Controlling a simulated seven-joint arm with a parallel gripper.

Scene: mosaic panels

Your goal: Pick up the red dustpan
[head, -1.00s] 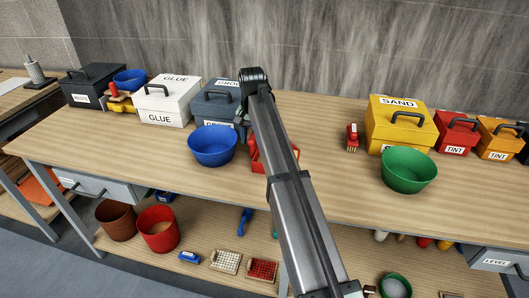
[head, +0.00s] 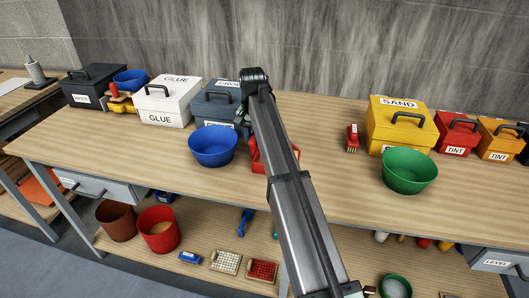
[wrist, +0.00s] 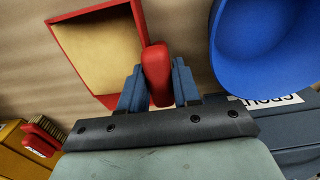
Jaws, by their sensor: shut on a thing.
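The red dustpan (wrist: 83,20) shows in the wrist view at upper left, with a tan inner face and a short red handle. My gripper (wrist: 158,85) is shut on that handle, one blue-grey finger on each side of it. In the head view the dustpan (head: 258,158) lies at the middle of the bench, mostly hidden behind my arm. The fingers are hidden there too. I cannot tell whether the dustpan touches the bench top.
A blue bowl (head: 213,146) stands close beside the dustpan, with a grey lidded box (head: 218,98) behind it. A red brush (head: 352,138), a yellow SAND box (head: 400,125) and a green bowl (head: 408,171) stand to the right. The bench front between the bowls is mostly clear.

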